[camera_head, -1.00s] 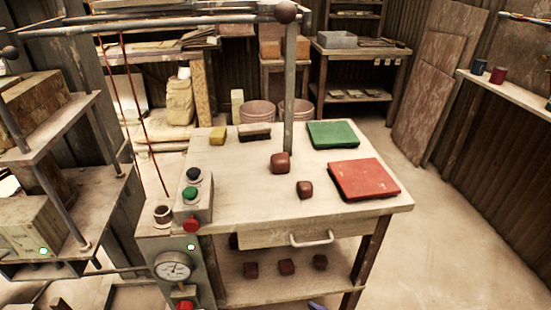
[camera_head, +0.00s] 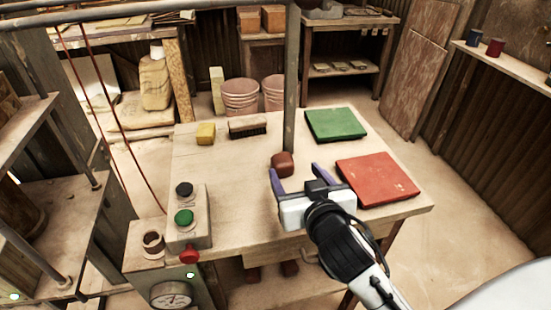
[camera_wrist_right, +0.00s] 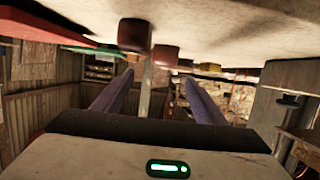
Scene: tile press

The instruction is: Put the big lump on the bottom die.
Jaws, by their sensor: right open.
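The big lump (camera_head: 283,164), a red-brown rounded block, sits on the wooden table (camera_head: 225,205) near the grey post. My right gripper (camera_head: 297,172) is open and empty, its purple fingers pointing toward the lump from the near side. In the right wrist view, where the table is at the top, the big lump (camera_wrist_right: 165,55) shows ahead between the fingers, beside a nearer small lump (camera_wrist_right: 135,35). The gripper hides the small lump in the head view. The press (camera_head: 60,195) is partly visible at the left; I cannot tell its bottom die. My left gripper is not in view.
A red slab (camera_head: 378,180) and a green slab (camera_head: 336,125) lie on the table's right side. A yellow block (camera_head: 205,134) and a brush (camera_head: 248,127) lie at the back. A control box (camera_head: 189,220) stands at the left. The table's left middle is clear.

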